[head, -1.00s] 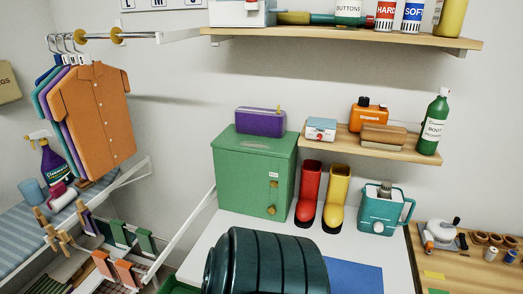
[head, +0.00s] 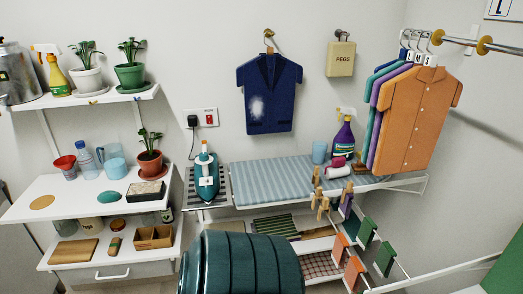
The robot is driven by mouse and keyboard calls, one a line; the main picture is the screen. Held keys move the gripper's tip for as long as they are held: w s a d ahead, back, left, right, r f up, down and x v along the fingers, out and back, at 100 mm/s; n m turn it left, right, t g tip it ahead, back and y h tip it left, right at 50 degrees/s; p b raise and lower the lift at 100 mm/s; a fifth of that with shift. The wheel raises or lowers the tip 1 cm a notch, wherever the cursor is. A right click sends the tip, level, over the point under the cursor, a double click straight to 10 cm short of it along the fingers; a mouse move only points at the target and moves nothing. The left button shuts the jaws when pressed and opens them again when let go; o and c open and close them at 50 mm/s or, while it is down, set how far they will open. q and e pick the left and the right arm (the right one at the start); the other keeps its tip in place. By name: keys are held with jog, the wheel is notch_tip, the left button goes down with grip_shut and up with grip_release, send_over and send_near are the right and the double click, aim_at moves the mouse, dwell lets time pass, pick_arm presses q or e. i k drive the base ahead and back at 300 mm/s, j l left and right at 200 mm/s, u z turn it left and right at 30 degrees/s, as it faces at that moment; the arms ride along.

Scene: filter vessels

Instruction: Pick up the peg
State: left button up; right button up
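Several light wooden pegs (head: 322,206) show in the head view, right of centre, at the near edge of the striped ironing board and the top of the drying rack. They overlap, and I cannot tell which one is the peg or exactly what each rests on. A cream bag marked PEGS (head: 341,59) hangs on the wall above; its contents are hidden. Neither of my grippers is in view.
The striped ironing board (head: 270,184) holds a purple spray bottle (head: 343,136) and a blue cup (head: 319,152). A teal iron (head: 206,172) stands at its left end. A drying rack (head: 398,266) with small cloths is at the lower right. Shelves with plants fill the left.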

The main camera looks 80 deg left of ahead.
aim_at(325, 206)
jog(key=u, duration=2)
